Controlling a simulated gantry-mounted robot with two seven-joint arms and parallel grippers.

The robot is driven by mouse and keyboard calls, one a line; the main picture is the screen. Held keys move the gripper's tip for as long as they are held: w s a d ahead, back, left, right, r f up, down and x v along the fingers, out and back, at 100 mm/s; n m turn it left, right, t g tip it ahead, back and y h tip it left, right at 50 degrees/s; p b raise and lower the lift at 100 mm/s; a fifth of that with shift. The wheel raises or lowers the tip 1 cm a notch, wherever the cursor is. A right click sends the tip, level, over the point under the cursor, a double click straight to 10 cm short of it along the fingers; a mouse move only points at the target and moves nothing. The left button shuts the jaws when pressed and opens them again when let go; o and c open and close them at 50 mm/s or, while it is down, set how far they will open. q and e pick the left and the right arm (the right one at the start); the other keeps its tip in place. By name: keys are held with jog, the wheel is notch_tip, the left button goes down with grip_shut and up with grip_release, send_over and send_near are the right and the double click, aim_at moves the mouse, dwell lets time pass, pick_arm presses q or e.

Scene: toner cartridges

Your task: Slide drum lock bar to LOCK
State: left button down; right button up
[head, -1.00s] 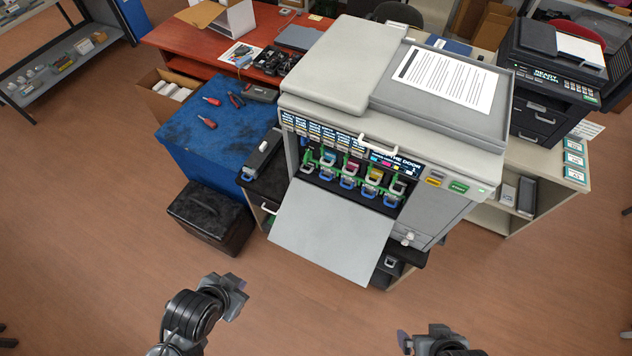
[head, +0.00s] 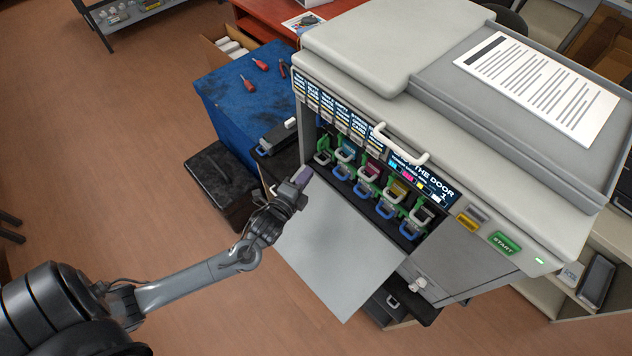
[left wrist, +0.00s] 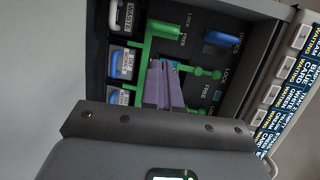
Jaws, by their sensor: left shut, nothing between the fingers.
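The printer (head: 400,110) stands with its front door (head: 335,245) folded down, and a row of coloured cartridges (head: 368,178) with green parts shows in the opening. My left gripper (head: 303,177) is shut and empty at the opening's left end, above the door's edge. In the left wrist view its purple-grey fingers (left wrist: 163,84) overlap green lock parts (left wrist: 205,73), beside LOCK and FREE markings. Another green bar (left wrist: 165,30) lies above them. I cannot tell whether the fingers touch the green parts, nor which one is the drum lock bar; the fingers hide part of them. My right gripper is out of view.
A white handle (head: 400,146) juts from the printer above the opening. A blue-topped table (head: 235,100) with red screwdrivers and a black box (head: 220,180) stand left of the printer. The floor in front is clear.

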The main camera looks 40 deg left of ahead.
pick_arm(q)
jog(key=b, duration=0.5)
send_near(329, 145)
jog(key=d+x, duration=0.1)
jog(key=x, duration=0.3)
jog(key=shift+w+a+f, duration=0.1)
jog(key=shift+w+a, duration=0.55)
jog(key=shift+w, duration=0.4)
